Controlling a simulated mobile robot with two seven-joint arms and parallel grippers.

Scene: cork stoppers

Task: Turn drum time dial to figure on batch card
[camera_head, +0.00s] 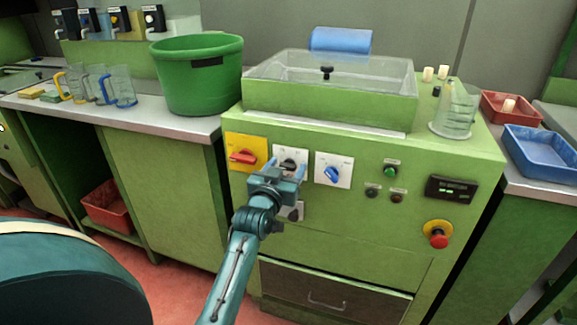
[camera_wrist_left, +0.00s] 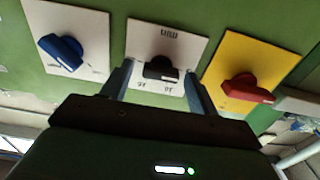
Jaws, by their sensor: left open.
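A white dial plate with a black knob (camera_head: 290,161) is in the middle of the upper dial row on the green machine's front. In the left wrist view the black knob (camera_wrist_left: 160,68) appears upside down, with small figures and lettering on its plate. My left gripper (camera_head: 287,170) is at this dial. Its open fingers (camera_wrist_left: 159,78) stand on either side of the black knob; I cannot tell whether they touch it. A red knob (camera_head: 243,157) on a yellow plate is to the left and a blue knob (camera_head: 332,174) to the right. I cannot make out a batch card.
Another knob (camera_head: 296,212) below is partly hidden by my gripper. Push buttons (camera_head: 390,171), a lit display (camera_head: 452,188) and a red emergency stop (camera_head: 438,240) are further right. A green tub (camera_head: 197,82) stands on the left counter, and a blue tray (camera_head: 542,153) on the right.

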